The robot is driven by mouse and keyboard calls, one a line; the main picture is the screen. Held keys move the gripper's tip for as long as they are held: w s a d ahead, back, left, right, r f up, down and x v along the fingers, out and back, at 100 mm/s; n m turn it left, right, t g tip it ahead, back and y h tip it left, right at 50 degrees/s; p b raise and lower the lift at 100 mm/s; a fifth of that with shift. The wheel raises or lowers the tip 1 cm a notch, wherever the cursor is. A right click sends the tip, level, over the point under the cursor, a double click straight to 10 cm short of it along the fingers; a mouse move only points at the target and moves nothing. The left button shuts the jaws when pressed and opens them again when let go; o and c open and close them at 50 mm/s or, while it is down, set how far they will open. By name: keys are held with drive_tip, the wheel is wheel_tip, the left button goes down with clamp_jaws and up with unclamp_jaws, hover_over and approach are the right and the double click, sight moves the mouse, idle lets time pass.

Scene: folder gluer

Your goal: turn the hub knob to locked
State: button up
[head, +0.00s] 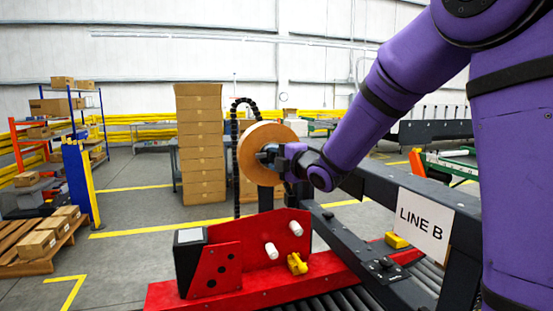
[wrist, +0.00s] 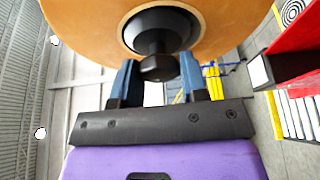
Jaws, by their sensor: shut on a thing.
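The hub knob (wrist: 158,68) is a dark knob on a dark round hub (wrist: 158,32) at the centre of a tan roll (wrist: 85,25). In the head view the roll (head: 252,145) stands upright above the red machine. My gripper (wrist: 159,72) reaches it from the right, with one blue-grey finger on each side of the knob, shut on it. In the head view my gripper (head: 272,157) hides most of the hub and knob. I see no marking that tells the knob's position.
The red machine base (head: 265,280) with white rollers and a yellow part (head: 297,264) lies below. A dark frame rail with a LINE B sign (head: 424,224) runs at right. Stacked cartons (head: 201,145) stand behind.

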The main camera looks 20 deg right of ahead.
drive_tip(key=o, duration=0.9)
drive_tip(key=shift+c, duration=0.2)
drive_tip(key=v, duration=1.1)
drive_tip(key=shift+a, duration=0.1)
drive_tip(key=s+d+m+g+h, duration=0.45)
drive_tip(key=s+m+h, duration=0.25)
drive_tip(key=s+m, duration=0.45)
drive_tip(key=s+a+f+m+g, duration=0.1)
drive_tip(key=s+m+g, duration=0.2)
drive_tip(key=s, duration=0.6)
drive_tip(key=s+a+f+m+g, duration=0.1)
drive_tip(key=s+m+g, duration=0.3)
drive_tip(key=s+m, duration=0.4)
drive_tip(key=shift+s+f, duration=0.4)
drive_tip(key=shift+s, duration=0.25)
